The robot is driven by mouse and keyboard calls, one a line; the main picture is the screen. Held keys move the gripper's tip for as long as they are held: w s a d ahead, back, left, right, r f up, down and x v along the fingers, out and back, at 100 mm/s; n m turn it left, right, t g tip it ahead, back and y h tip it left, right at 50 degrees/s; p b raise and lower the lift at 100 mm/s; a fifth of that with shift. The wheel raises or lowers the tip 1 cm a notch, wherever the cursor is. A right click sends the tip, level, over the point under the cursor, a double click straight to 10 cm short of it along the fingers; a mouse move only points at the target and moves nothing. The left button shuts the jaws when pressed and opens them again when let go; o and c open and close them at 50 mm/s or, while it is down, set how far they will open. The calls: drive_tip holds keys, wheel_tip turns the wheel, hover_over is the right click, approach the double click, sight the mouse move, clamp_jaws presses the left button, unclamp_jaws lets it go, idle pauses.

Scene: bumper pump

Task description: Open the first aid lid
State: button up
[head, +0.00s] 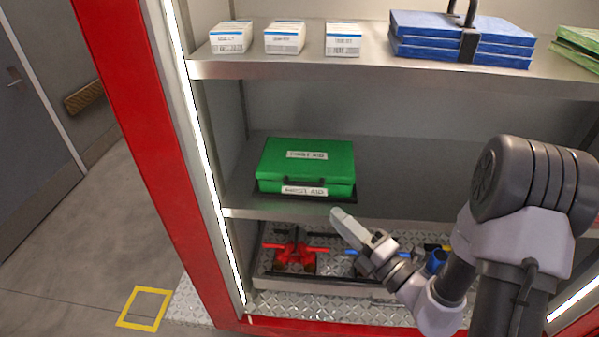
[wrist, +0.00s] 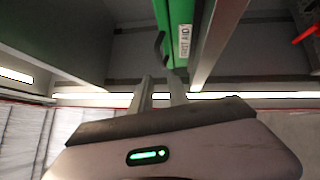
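The green first aid case (head: 305,170) sits on the middle shelf near its left end, with its lid (head: 330,150) closed. It has white labels on the lid and front, and a dark handle at the front edge. In the wrist view the case (wrist: 175,15) shows at the top, with its label and dark handle (wrist: 160,45) just beyond my fingertips. My gripper (head: 342,217) is in front of the shelf edge, below and right of the case, apart from it. In the wrist view my gripper's two fingers (wrist: 161,77) stand apart with nothing between them.
The middle shelf's metal front edge (head: 270,215) runs below the case. Above, the top shelf holds small white boxes (head: 284,38) and blue cases (head: 462,40). A red tool (head: 295,254) lies in the bottom compartment. The middle shelf is clear right of the case.

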sight(301, 182)
drive_tip(key=p+x, duration=0.1)
drive_tip(key=x, duration=1.2)
drive_tip(key=shift+w+a, duration=0.15)
drive_tip(key=shift+a, duration=0.15)
clamp_jaws()
idle(0.6)
